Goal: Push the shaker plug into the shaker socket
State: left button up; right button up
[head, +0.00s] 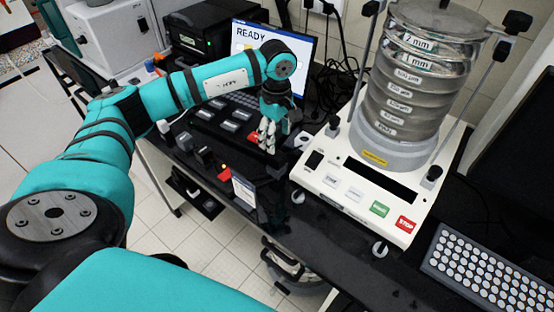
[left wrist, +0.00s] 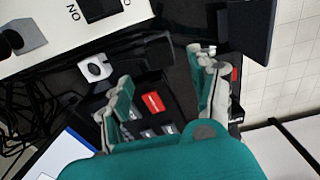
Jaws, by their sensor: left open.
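The sieve shaker (head: 345,180) stands on the black bench at the right, with a stack of labelled metal sieves on its white base. Its ON switch (left wrist: 100,8) shows at the top of the left wrist view. My left gripper (head: 270,128) is open over the bench, left of the shaker base. Its spread fingers (left wrist: 165,95) show in the left wrist view, with nothing visibly held between them. A dark block (left wrist: 162,58) shows beyond the fingers; I cannot tell whether it is the plug. I cannot make out the shaker socket. My right gripper is not in view.
A monitor (head: 290,50) reading READY stands behind my left gripper. A dark tray with grey labels (head: 217,103) lies under my left arm.

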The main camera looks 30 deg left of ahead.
aim_at(277, 154)
pick_arm(q)
notch_tip(277, 154, down, 8)
jog(key=b, duration=0.5)
jog(key=shift+f+b, duration=0.55)
jog(key=shift+b, duration=0.1)
jog(key=shift+b, duration=0.3)
dwell(0.6)
jog(key=shift+c, duration=0.2)
grip_shut()
jog(key=shift+r, duration=0.1)
